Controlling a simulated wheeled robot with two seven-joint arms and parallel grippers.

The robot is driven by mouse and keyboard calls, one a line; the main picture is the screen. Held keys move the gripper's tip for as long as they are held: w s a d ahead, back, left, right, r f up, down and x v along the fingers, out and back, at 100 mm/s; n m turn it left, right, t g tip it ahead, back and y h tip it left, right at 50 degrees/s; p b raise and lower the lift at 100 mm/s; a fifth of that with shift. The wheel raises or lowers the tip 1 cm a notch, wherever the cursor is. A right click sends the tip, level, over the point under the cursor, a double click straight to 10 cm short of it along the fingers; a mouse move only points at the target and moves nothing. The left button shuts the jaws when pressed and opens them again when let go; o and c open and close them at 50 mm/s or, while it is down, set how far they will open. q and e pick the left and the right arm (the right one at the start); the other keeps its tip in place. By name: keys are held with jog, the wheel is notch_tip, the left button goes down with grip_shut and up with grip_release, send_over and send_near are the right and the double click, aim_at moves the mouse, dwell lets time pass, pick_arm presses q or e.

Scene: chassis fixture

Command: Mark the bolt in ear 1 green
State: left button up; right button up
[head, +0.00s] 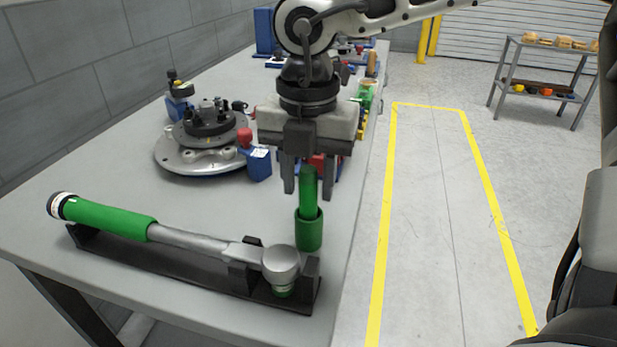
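A green marker (308,187) stands upright in a green cup-like holder (309,232) near the table's right edge. My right gripper (308,190) points down over it, with one finger on each side of the marker. Gaps show between fingers and marker, so it is open and not gripping. The round grey fixture (180,161) with a black hub (209,121) sits farther back to the left. Small marks show on its ears, but I cannot tell which is ear 1, nor make out its bolt. My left gripper is not in view.
A wrench with a green handle (110,218) lies in a black cradle (170,268) at the table's front. A blue block with a red top (258,164) stands beside the fixture. Coloured items line the table's back right. A shelf cart (541,88) stands on the floor.

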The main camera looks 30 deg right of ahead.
grip_shut()
jog(key=shift+r+p, duration=1.85)
jog(key=shift+r, duration=1.9)
